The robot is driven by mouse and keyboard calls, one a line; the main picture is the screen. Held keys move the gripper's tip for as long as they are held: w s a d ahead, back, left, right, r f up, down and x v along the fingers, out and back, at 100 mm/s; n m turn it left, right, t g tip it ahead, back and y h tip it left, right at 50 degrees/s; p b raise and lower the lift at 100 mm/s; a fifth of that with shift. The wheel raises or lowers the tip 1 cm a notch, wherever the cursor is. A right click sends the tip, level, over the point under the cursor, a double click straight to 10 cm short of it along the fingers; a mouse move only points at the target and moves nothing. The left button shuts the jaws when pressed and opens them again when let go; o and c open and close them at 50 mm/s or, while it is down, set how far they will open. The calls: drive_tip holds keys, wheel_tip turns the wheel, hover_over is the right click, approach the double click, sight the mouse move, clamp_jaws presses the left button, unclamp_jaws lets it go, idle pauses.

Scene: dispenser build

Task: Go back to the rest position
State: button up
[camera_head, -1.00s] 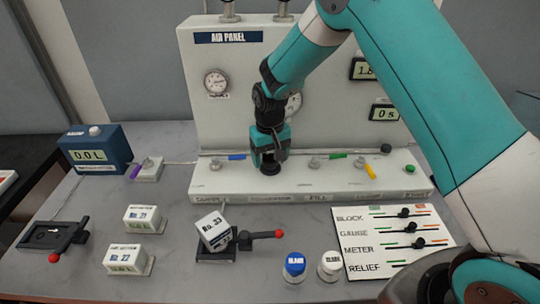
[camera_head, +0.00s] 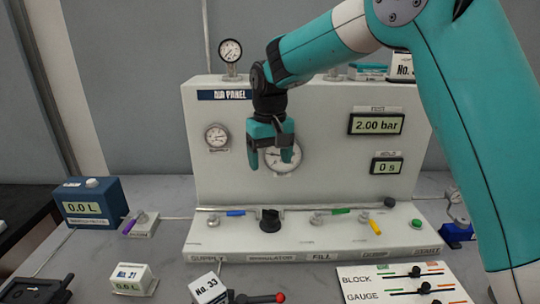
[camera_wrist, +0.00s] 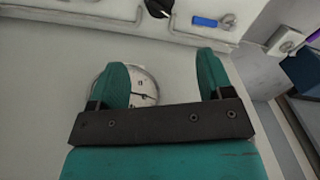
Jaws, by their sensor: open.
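My gripper (camera_head: 272,160) hangs in front of the white air panel (camera_head: 315,105), fingers pointing down, open and empty. It partly covers a round gauge (camera_head: 281,158) on the panel face. In the wrist view the two teal fingers (camera_wrist: 165,85) are spread apart with nothing between them, and the gauge (camera_wrist: 145,88) shows behind the left finger. The black regulator knob (camera_head: 270,220) stands on the panel's ledge below my gripper, clear of it. The knob also shows at the top of the wrist view (camera_wrist: 159,7). The upper display (camera_head: 377,124) reads 2.00 bar.
The ledge holds a blue lever (camera_head: 236,213), a green lever (camera_head: 340,211), a yellow lever (camera_head: 375,227) and a green button (camera_head: 416,223). A blue meter box (camera_head: 92,203) reads 0.0 L at left. A block labelled No. 33 (camera_head: 208,289) and a slider board (camera_head: 405,283) are in front.

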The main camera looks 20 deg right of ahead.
drive_tip(key=shift+r, duration=0.75)
drive_tip(key=s+a+n+y, duration=0.2)
drive_tip(key=s+n, duration=0.1)
drive_tip(key=s, duration=1.2)
drive_tip(key=s+a+r+n+y, duration=0.1)
drive_tip(key=s+a+n+y, duration=0.1)
drive_tip(key=s, duration=1.4)
drive_tip(key=shift+s+a+n, duration=0.2)
drive_tip(key=shift+a+n, duration=0.1)
drive_tip(key=shift+n, duration=0.3)
drive_tip(key=shift+r, duration=0.1)
idle(3.5)
